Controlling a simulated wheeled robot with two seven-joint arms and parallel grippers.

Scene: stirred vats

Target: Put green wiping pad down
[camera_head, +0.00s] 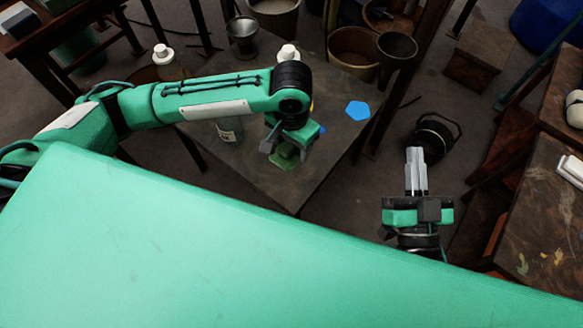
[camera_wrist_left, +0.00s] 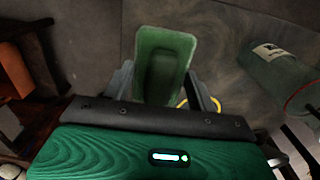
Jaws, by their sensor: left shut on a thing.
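The green wiping pad (camera_head: 284,155) is a small, flat green block over the near part of the dark table (camera_head: 300,185). My left gripper (camera_head: 283,146) is shut on it from above. In the left wrist view the pad (camera_wrist_left: 163,62) sits between the two grey fingers of that gripper (camera_wrist_left: 163,90), its long side pointing away from the palm. I cannot tell whether the pad touches the tabletop. My right gripper (camera_head: 416,160) hangs off to the right of the table, its fingers together and nothing between them.
A blue hexagon (camera_head: 358,110) lies on the table's right side. A black bucket (camera_head: 432,138) is on the floor. The table's front corner is bare.

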